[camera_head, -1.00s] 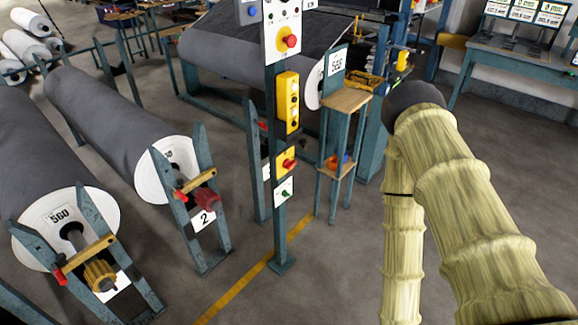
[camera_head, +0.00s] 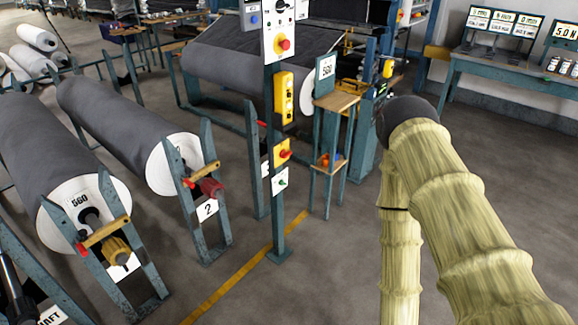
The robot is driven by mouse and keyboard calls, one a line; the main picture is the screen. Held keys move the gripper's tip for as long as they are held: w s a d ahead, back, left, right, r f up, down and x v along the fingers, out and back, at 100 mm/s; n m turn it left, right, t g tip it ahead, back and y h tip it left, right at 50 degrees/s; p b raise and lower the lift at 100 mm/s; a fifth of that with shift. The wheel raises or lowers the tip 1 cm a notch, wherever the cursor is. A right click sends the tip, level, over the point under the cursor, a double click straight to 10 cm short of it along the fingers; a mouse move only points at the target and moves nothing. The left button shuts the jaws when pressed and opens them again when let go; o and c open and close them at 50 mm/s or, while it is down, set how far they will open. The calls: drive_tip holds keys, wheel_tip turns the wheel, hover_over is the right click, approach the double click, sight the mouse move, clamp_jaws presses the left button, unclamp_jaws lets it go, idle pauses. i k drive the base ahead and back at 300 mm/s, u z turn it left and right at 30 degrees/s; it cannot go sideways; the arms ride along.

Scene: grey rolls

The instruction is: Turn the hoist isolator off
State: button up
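A blue-green post (camera_head: 276,215) stands in the middle of the head view and carries several controls. Low on it is a yellow box with a red rotary handle (camera_head: 284,154), which looks like the hoist isolator; its label is too small to read. The handle looks slanted, but its exact setting cannot be told. Above it hangs a yellow push-button pendant (camera_head: 284,98). Higher still is a panel with a red button on yellow (camera_head: 283,44). A small white plate with a green control (camera_head: 282,182) is below. My yellow-sleeved arm is at the right, apart from the post. My gripper is not in view.
Large grey rolls (camera_head: 115,120) on stands fill the left, with cranks and red handles facing the aisle. A small shelf stand (camera_head: 338,102) is just right of the post. A yellow floor line (camera_head: 240,275) runs to it. Floor between post and my arm is clear.

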sight(284, 154)
drive_tip(key=u, duration=0.15)
drive_tip(key=i, duration=1.25)
drive_tip(key=z, duration=0.35)
